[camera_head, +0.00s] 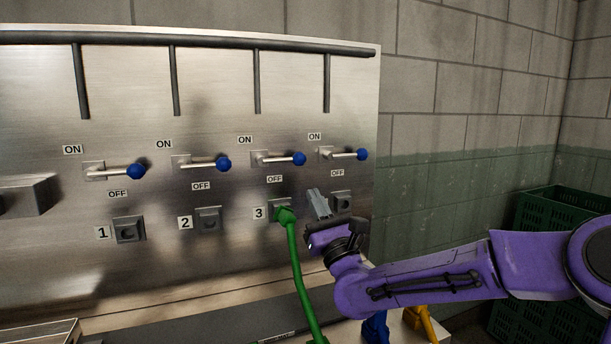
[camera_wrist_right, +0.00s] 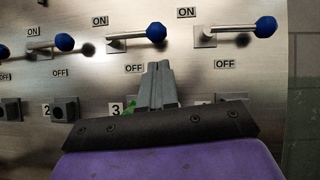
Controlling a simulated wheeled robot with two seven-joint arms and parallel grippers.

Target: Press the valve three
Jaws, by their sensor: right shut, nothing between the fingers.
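Valve three is a metal lever with a blue knob (camera_head: 298,159) on the steel panel. It points right, roughly level, between an ON label above and an OFF label below. It also shows in the right wrist view (camera_wrist_right: 156,32), ahead of the fingertips. Below it, the socket marked 3 (camera_head: 279,209) has a green hose (camera_head: 301,275) plugged in. My right gripper (camera_head: 319,202) is shut and empty, with its fingers pointing up, below and right of the knob and apart from it. Its fingers also show in the right wrist view (camera_wrist_right: 158,75). My left gripper is not in view.
Similar blue-knobbed levers stand to the left (camera_head: 223,164) and right (camera_head: 361,154). The fourth socket (camera_head: 342,201) is just right of my fingers. Green crates (camera_head: 560,210) stand at the right. A blue object (camera_head: 376,327) and a yellow object (camera_head: 424,322) lie below my arm.

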